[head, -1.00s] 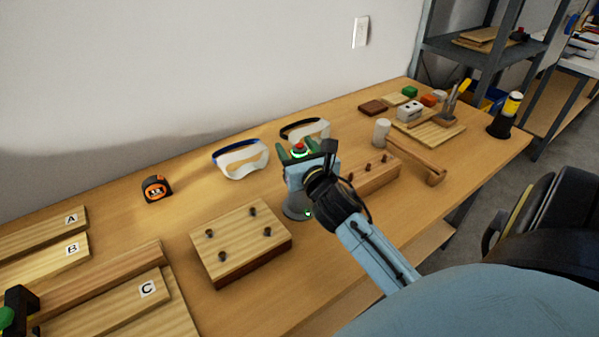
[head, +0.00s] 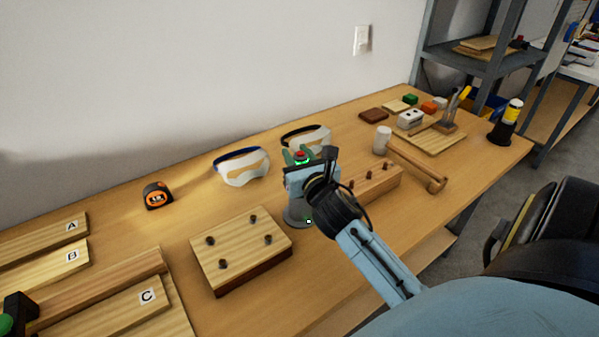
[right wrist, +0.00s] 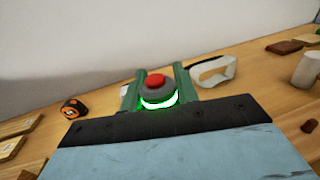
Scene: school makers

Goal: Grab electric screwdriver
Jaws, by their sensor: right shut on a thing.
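The electric screwdriver (head: 301,155) shows as a grey upright body with a red top and a glowing green ring. In the right wrist view its red-topped end (right wrist: 156,86) stands between my green fingers. My right gripper (head: 301,158) is shut on it from the front right. Its lower body is hidden behind my gripper. A grey round base (head: 296,215) shows below on the bench; whether the screwdriver still rests in it cannot be told. Part of my left gripper (head: 12,318) shows at the lower left edge, cut off, its jaws unclear.
A wooden block with pegs (head: 240,250) lies just left of the grey base, and a longer pegged block (head: 375,187) to the right. Safety goggles (head: 242,168) and a tape measure (head: 157,195) lie behind. A mallet (head: 415,163) lies farther right. Lettered boards fill the left.

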